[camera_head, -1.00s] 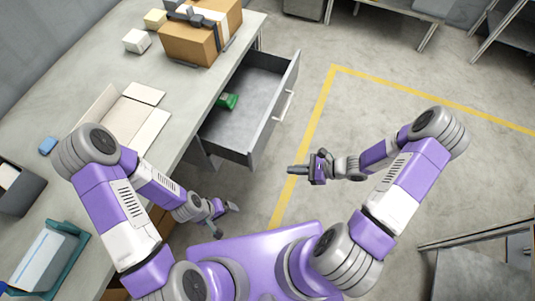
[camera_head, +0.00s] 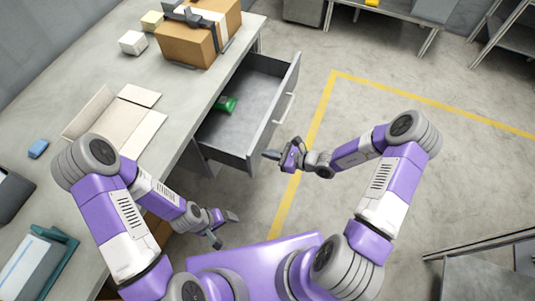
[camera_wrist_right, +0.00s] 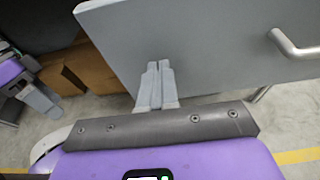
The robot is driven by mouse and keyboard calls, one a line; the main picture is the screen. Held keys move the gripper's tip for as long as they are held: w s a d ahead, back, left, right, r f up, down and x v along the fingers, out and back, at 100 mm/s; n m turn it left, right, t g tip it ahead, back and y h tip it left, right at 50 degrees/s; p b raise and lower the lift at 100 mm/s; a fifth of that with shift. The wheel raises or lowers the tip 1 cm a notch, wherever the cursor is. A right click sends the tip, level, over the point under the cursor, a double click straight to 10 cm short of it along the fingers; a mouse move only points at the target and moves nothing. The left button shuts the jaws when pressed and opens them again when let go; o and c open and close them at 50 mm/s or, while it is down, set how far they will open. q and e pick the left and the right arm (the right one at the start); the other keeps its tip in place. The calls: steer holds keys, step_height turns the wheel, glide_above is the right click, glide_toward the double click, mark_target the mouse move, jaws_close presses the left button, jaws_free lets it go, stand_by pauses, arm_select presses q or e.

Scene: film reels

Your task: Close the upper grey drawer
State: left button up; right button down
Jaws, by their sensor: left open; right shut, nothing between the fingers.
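The upper grey drawer (camera_head: 236,133) is pulled out from under the workbench, with a green object (camera_head: 227,104) lying inside it. Its front panel faces right in the head view and carries a bar handle (camera_head: 284,108). The front panel (camera_wrist_right: 208,45) and the handle (camera_wrist_right: 293,46) also show in the right wrist view. My right gripper (camera_head: 272,155) is shut and empty, close to the near end of the front panel; its fingertips (camera_wrist_right: 155,68) overlap the panel's lower part in the wrist view. I cannot tell whether they touch. My left gripper (camera_head: 225,228) is open and empty, low beside the workbench.
The workbench top (camera_head: 100,75) holds a brown box (camera_head: 188,45), an open carton (camera_head: 118,118), a blue block (camera_head: 38,149) and small pale blocks (camera_head: 133,42). The floor right of the drawer, with a yellow line (camera_head: 318,130), is clear. Shelving stands at the far right.

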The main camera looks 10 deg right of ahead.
arm_select(q)
steer(key=shift+f, duration=0.1)
arm_select(e)
steer(key=shift+w+a, duration=0.25)
steer(key=shift+a, duration=0.15)
steer(key=shift+a, duration=0.1)
